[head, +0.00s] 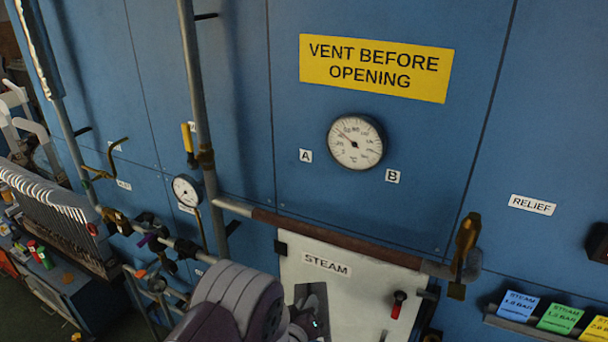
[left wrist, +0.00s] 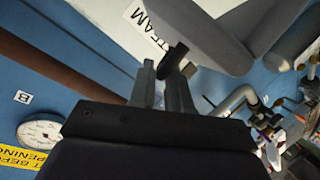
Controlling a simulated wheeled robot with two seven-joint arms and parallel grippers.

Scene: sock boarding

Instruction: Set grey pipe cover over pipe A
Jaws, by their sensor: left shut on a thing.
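My left arm comes in at the bottom of the head view and hides most of the left gripper. In the left wrist view, the left gripper (left wrist: 176,77) is shut on a short dark handle (left wrist: 174,60). The handle appears to belong to a grey curved piece (left wrist: 192,38), which looks like the grey pipe cover, just beyond the fingers. The cover is not clearly visible in the head view. A horizontal pipe (head: 335,241), brown in the middle with grey ends, runs below labels A (head: 305,155) and B (head: 392,176). Which stretch is pipe A is unclear.
A white STEAM panel (head: 350,285) with a red-and-black switch (head: 398,304) is below the pipe. A brass valve (head: 466,245) is at the pipe's right end. A grey vertical pipe (head: 196,90) and small gauge (head: 186,190) stand left. The wall between has a large gauge (head: 355,142).

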